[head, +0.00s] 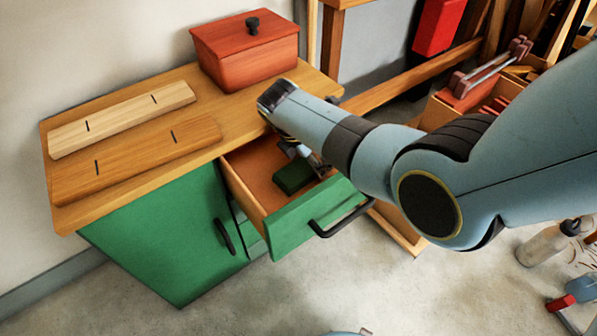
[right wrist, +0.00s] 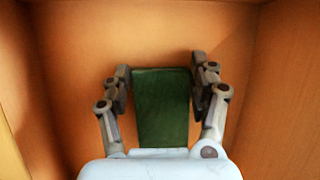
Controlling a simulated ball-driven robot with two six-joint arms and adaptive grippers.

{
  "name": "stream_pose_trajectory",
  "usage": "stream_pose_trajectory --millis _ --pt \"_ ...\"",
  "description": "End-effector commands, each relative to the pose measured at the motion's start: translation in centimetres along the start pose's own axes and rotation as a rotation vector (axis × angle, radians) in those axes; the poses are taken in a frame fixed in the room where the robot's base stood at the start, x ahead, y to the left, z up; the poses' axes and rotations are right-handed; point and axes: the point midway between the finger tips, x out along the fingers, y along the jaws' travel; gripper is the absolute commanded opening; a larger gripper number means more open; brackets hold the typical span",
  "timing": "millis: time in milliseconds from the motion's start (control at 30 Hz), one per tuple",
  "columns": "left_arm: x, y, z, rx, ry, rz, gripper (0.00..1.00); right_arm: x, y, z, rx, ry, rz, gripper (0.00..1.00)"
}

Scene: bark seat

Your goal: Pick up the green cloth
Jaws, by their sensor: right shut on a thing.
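The green cloth (head: 294,177) is a dark green folded block inside the open drawer (head: 246,188) of the green cabinet. In the right wrist view the cloth (right wrist: 162,105) lies between the two fingers of my right gripper (right wrist: 162,80). The right gripper (head: 310,160) reaches down into the drawer and is shut on the cloth, a finger on each side. My arm hides part of the gripper in the head view. I cannot tell whether the cloth is clear of the drawer floor. My left gripper is not in view.
The drawer's green front (head: 315,215) has a black handle (head: 340,218). On the wooden top (head: 225,125) are a red lidded box (head: 245,55) and two slotted boards, one pale (head: 122,118) and one darker (head: 137,160). A crate (head: 455,105) stands right, behind my arm.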

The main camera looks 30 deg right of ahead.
Motion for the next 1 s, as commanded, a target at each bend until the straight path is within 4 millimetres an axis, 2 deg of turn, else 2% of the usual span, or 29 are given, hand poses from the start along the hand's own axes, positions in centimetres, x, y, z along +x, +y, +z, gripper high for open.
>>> stream_pose_trajectory --millis 267,467,600,733,867,1000 --pt "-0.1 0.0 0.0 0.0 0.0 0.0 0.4 -0.1 0.0 0.0 0.0 0.0 0.0 0.33" --pt "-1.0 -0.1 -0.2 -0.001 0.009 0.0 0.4 -1.4 0.1 0.6 0.001 -0.001 0.002 0.33" --pt "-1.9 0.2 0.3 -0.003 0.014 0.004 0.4 -1.5 -2.0 0.5 0.0 0.0 -0.001 0.33" --pt "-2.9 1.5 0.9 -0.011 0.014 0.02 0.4 -1.9 -4.3 0.5 0.001 -0.001 0.002 0.33" --pt "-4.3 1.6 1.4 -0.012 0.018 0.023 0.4 -5.0 -3.8 1.8 0.003 -0.001 0.006 0.33" --pt "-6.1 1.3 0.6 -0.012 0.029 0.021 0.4 -8.3 -3.8 3.2 0.003 -0.001 0.006 0.33"
